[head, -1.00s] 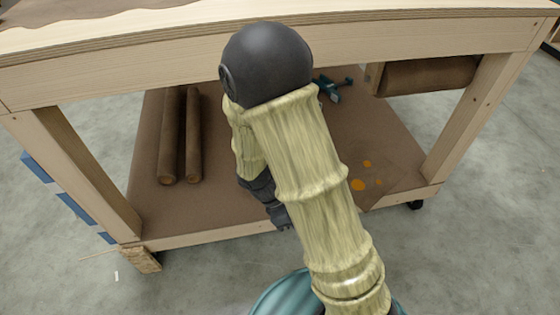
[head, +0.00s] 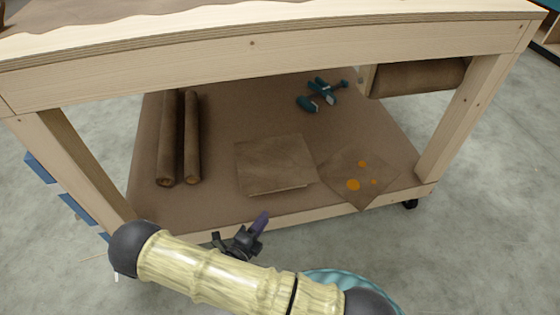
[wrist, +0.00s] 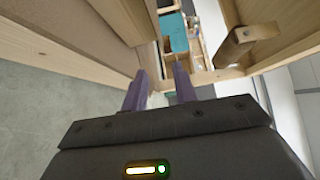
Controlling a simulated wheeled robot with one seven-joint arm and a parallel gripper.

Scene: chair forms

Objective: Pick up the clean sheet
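The clean sheet (head: 274,163) is a plain brown square lying on the brown lower shelf of the workbench, near its front edge. A pale edge shows along its front. A second brown sheet (head: 345,172) with orange spots lies just to its right. My gripper (head: 262,220) is in front of the shelf's front edge, below the clean sheet in the picture and apart from it. In the wrist view, its two purple fingers (wrist: 160,80) stand apart with nothing between them. Neither sheet can be made out in the wrist view.
The bench top (head: 250,44) overhangs the lower shelf (head: 225,120). Two brown rolls (head: 180,140) lie at the shelf's left, and teal clamps (head: 322,95) lie at the back. A thick brown roll (head: 420,78) hangs at the right. Wooden legs (head: 78,165) bound the shelf.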

